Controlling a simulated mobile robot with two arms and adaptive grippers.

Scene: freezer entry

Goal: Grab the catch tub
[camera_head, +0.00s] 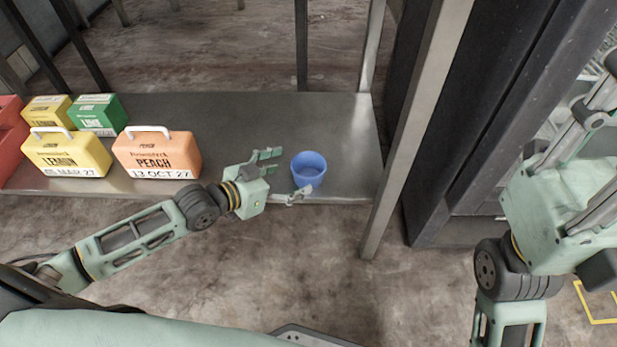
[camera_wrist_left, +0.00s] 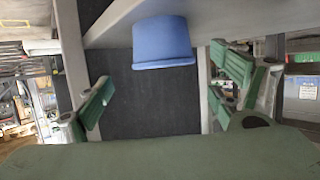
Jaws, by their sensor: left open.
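The catch tub is a small blue open-topped tub (camera_head: 309,169). It stands upright on the metal shelf (camera_head: 330,125) near its front right edge. My left gripper (camera_head: 285,174) is open just left of the tub, its fingers spread and pointing toward it. In the left wrist view the tub (camera_wrist_left: 162,42) shows ahead between the two green fingers, with nothing in the grip. My right gripper (camera_head: 590,110) is at the right edge of the head view, partly cut off, so its jaws cannot be judged.
A metal post (camera_head: 412,135) rises right of the tub. The shelf behind the tub is clear.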

